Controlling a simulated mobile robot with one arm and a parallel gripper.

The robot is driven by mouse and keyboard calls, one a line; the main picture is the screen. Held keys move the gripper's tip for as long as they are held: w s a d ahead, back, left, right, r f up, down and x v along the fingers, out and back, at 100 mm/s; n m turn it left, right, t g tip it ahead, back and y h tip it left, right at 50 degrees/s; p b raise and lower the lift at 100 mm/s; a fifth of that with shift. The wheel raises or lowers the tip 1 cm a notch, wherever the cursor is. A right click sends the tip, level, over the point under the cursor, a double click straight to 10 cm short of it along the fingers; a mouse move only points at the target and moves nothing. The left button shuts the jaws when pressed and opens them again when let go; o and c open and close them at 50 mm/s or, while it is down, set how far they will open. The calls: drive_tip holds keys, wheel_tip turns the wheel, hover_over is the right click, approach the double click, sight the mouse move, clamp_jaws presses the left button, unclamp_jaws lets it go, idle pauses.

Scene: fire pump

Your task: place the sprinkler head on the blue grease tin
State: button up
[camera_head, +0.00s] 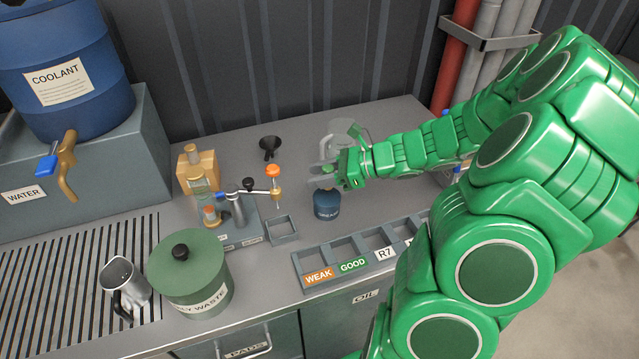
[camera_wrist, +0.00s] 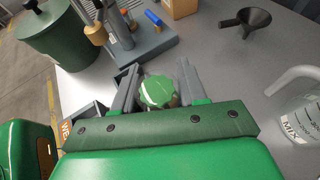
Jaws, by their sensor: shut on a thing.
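My gripper (camera_head: 326,175) is over the blue grease tin (camera_head: 326,204), which stands upright on the grey bench. The gripper is shut on a small round piece with a green top, which I take to be the sprinkler head (camera_wrist: 158,91). In the wrist view it sits between the two grey fingers (camera_wrist: 158,95). In the head view the fingers cover most of it, directly above the tin. I cannot tell whether it touches the tin. The tin is hidden in the wrist view.
A stand with an orange-topped arm (camera_head: 273,171) is left of the tin. A labelled tray (camera_head: 330,279) lies in front. A clear jug (camera_head: 347,130) and a black funnel (camera_head: 270,144) stand behind. A green waste bin (camera_head: 190,275) is at front left.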

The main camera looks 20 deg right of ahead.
sight(319, 196)
drive_tip(key=shift+w+f, duration=0.15)
drive_tip(key=shift+f, duration=1.55)
drive_tip(key=shift+f, duration=0.1)
drive_tip(key=o, duration=1.1)
